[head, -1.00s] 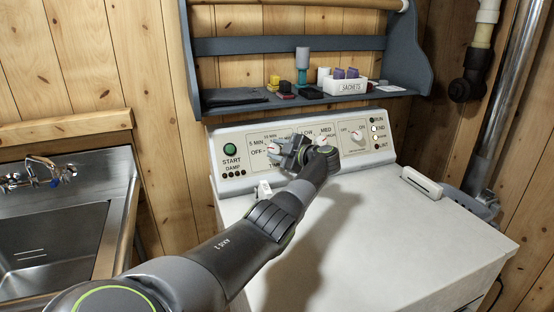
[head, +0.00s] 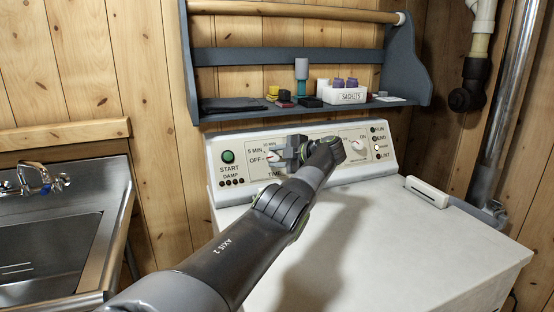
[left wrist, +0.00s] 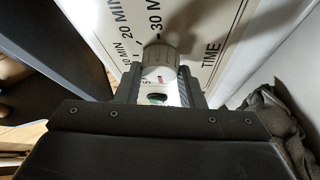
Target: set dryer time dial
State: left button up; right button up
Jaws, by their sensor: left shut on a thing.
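The dryer's control panel (head: 238,183) is cream, with a green START button (head: 228,157) at its left end. Beside it is the white time dial (head: 273,156), with OFF and 5 MIN printed around it. My left gripper (head: 279,157) is at this dial, coming from the right. In the left wrist view the pale round dial (left wrist: 160,56) sits between the two fingertips (left wrist: 158,82), and the gripper is shut on it. Printed minute marks and TIME show around it. The dial's pointer setting cannot be told. My right gripper is not in view.
Another white dial (head: 358,147) and a column of lamps (head: 377,143) are at the panel's right. My left arm hides the panel's middle. A grey shelf (head: 225,119) with a sachets box (head: 345,96) hangs above. A steel sink (head: 50,240) stands left. The dryer top (head: 420,240) is mostly clear.

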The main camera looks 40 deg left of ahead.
pick_arm(q)
jog(key=shift+f, duration=0.1)
jog(key=o, duration=1)
jog(key=b+v, duration=0.2)
jog(key=v, duration=1.5)
jog(key=shift+d, duration=0.25)
